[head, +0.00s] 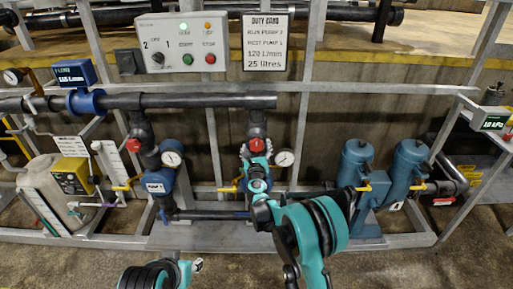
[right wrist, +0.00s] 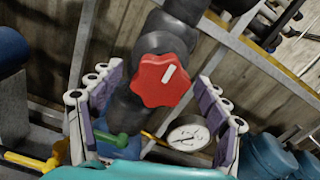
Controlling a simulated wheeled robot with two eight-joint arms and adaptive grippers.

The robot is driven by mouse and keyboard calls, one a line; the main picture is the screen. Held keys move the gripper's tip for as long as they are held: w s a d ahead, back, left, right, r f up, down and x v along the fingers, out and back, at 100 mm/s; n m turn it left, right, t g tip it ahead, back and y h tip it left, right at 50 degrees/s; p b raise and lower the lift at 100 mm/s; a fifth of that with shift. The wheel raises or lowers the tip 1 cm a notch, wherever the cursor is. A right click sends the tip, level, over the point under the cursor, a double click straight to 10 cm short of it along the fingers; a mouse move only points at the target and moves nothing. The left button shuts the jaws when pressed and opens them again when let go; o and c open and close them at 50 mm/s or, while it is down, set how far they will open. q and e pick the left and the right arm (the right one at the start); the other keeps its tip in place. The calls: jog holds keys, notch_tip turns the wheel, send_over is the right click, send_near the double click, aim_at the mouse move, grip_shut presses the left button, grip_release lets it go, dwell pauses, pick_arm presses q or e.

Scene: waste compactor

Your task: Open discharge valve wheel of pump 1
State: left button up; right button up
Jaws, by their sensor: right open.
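Two red valve wheels sit on dark vertical pipes under a long dark header pipe. The right-hand red wheel (head: 257,146) is in front of my right gripper (head: 256,158). In the right wrist view this red wheel (right wrist: 163,80), with a white mark on its face, stands upright between the spread purple-and-white fingers (right wrist: 158,103). The fingers are open on either side of the pipe, with gaps to the wheel. The other red wheel (head: 133,145) is on the left pipe. Only part of my left arm shows at the bottom edge.
A pressure gauge (head: 284,158) is close beside the right pipe, also in the right wrist view (right wrist: 188,136). A yellow lever (head: 231,187) is low on its left. A control panel (head: 181,43) and a duty card (head: 265,42) are above. Blue canisters (head: 407,167) stand at right.

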jog(key=shift+w, duration=0.5)
jog(key=shift+r, duration=0.1)
jog(key=c, duration=1.2)
jog(key=shift+n, duration=0.3)
